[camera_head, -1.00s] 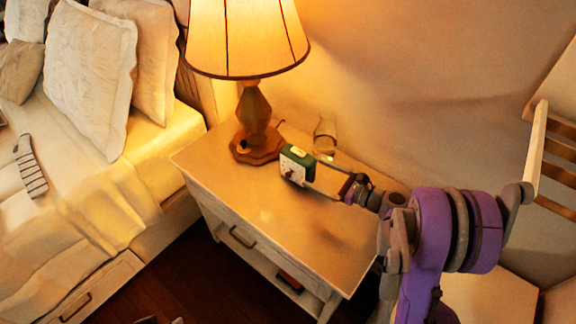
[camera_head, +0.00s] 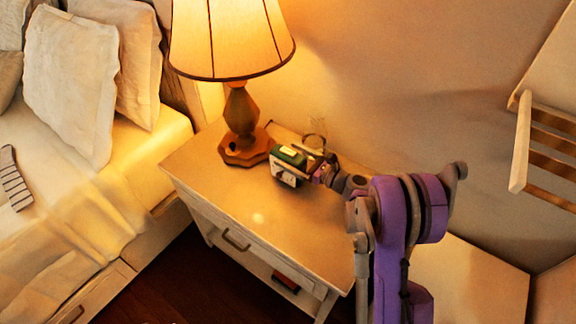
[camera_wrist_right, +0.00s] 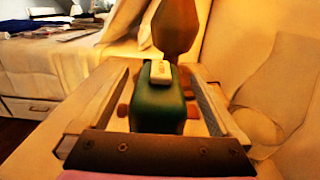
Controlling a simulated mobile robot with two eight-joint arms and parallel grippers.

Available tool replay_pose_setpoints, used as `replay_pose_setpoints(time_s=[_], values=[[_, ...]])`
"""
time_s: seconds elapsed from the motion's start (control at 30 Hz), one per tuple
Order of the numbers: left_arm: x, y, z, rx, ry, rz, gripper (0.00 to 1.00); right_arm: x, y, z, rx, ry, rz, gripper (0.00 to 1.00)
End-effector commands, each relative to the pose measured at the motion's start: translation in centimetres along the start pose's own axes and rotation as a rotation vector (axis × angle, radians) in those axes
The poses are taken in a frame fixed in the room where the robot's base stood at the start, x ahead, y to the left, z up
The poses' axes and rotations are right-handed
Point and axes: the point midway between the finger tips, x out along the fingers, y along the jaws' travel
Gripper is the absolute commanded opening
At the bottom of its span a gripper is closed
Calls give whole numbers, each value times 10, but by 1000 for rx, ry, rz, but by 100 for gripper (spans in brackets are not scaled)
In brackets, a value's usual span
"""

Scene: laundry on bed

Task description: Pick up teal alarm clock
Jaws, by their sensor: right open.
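The teal alarm clock (camera_head: 291,155) stands on the nightstand just right of the lamp base, its pale face turned toward the front. My right gripper (camera_head: 289,164) reaches it from the right, and its fingers lie along the clock. In the right wrist view, the clock (camera_wrist_right: 158,103) shows its green body and a pale bar on top. It sits between the two open fingers, with a gap visible on each side. My left gripper is not clearly in view.
The lamp base (camera_head: 246,151) stands close beyond the clock. A clear glass (camera_head: 315,139) stands behind the clock near the wall. The nightstand top (camera_head: 235,190) is bare toward the front. The bed (camera_head: 95,200) is at the left, and a slatted chair (camera_head: 550,150) is at the right.

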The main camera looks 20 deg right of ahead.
Motion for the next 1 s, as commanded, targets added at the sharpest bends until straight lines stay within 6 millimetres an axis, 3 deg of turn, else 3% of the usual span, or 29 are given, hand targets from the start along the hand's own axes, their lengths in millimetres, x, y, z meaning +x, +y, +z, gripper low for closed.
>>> replay_pose_setpoints(time_s=[0.1, 0.3, 0.83, 0.87, 1.0], values=[[-1, 0, 0, 0, 0, 0, 50, 13, 1, 0, 0, 0, 2, 100], [0, 0, 0, 0, 0, 0, 50, 14, 0, 0, -1, 0, 0, 100], [0, 0, 0, 0, 0, 0, 50, 13, 0, 0, -1, 1, 0, 5], [0, 0, 0, 0, 0, 0, 50, 13, 0, 0, -1, 1, 0, 0], [0, 0, 0, 0, 0, 0, 50, 13, 0, 0, -1, 1, 0, 0]])
